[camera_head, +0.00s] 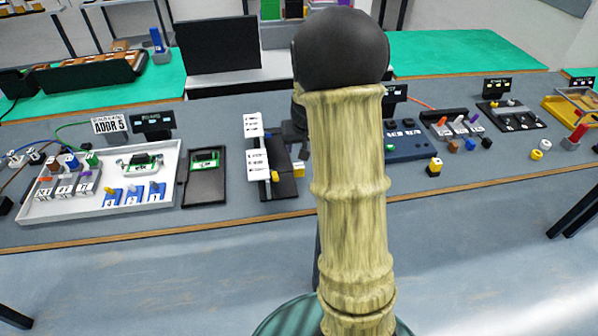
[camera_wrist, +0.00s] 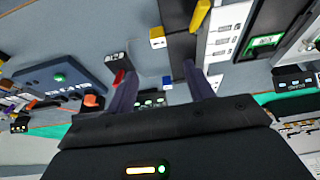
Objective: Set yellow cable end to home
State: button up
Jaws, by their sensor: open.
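A small yellow piece (camera_head: 274,176), perhaps the yellow cable end, sits at the lower edge of a white labelled panel (camera_head: 256,153) on a dark stand. The wrist view also shows a yellow piece (camera_wrist: 200,14) at the edge of the dark stand (camera_wrist: 180,62). A separate yellow-and-white block (camera_head: 298,172) lies just right of the stand; the wrist view shows it too (camera_wrist: 157,38). My gripper (camera_wrist: 158,72) is open, its fingers spread with nothing between them. I cannot tell which place is home.
A white tray (camera_head: 110,211) with a circuit board and several coloured plugs is at the left. A dark tray (camera_head: 204,188) lies beside the stand. A blue panel (camera_head: 408,150) and loose coloured blocks are at the right. The bench's front strip is mostly clear.

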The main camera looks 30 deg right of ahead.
aim_at(299, 166)
jog(key=shift+w+d, duration=0.15)
jog(key=shift+d, duration=0.1)
jog(key=shift+f, duration=0.15)
jog(key=p+x, duration=0.1)
jog(key=x, duration=1.6)
jog(key=shift+w+p, duration=0.2)
jog(key=shift+p, duration=0.1)
jog(key=shift+c, duration=0.4)
grip_shut()
